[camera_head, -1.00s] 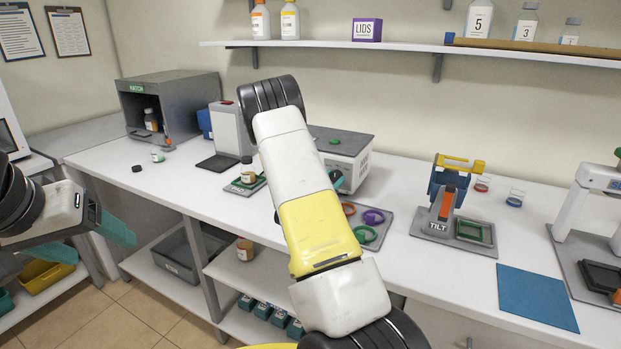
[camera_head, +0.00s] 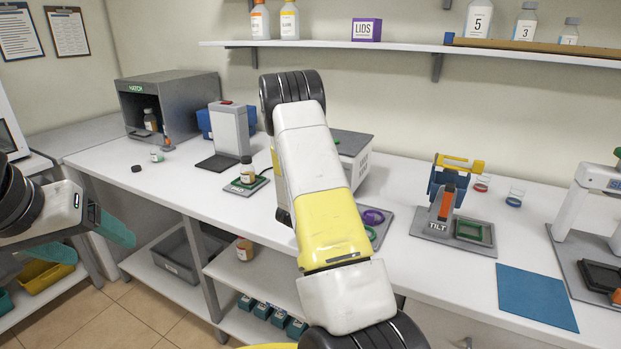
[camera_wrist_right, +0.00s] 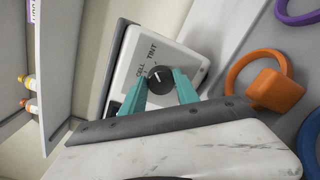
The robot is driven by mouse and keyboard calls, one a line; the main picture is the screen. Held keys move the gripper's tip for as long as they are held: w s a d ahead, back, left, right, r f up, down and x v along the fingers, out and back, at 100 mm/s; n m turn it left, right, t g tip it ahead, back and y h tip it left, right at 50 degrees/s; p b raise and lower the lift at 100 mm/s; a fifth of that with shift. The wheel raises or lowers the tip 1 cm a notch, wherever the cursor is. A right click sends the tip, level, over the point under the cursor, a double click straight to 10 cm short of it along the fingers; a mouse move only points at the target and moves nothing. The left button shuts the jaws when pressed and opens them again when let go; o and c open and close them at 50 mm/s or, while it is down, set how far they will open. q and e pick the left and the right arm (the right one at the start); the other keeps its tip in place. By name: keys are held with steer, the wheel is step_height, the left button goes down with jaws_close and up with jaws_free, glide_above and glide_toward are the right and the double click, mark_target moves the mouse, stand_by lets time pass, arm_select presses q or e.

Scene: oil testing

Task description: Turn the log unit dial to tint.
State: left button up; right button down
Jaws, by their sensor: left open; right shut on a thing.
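The dial (camera_wrist_right: 159,79) is a dark round knob on the pale panel of a unit (camera_wrist_right: 126,63), marked CELL and TINT, in the right wrist view. Its white mark shows, but I cannot tell exactly which label it points at. My right gripper (camera_wrist_right: 162,86) has its teal fingers on either side of the dial and is shut on it. In the head view my right arm covers much of the grey-topped white unit (camera_head: 353,142) and hides the right gripper. My left gripper (camera_head: 92,242) is open and empty at the left, away from the unit.
A bottle (camera_head: 247,170) stands on a small pad left of my right arm. A purple ring (camera_head: 374,216) lies right of the arm. The TILT stand (camera_head: 440,205) and blue mat (camera_head: 536,297) are further right. A grey hatch box (camera_head: 185,95) stands at the back left.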

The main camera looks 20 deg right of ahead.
steer(key=shift+m, duration=0.6)
steer(key=c, duration=0.9)
jaws_free()
steer(key=shift+m, duration=0.3)
steer(key=v, duration=0.8)
steer(key=shift+d, duration=0.1)
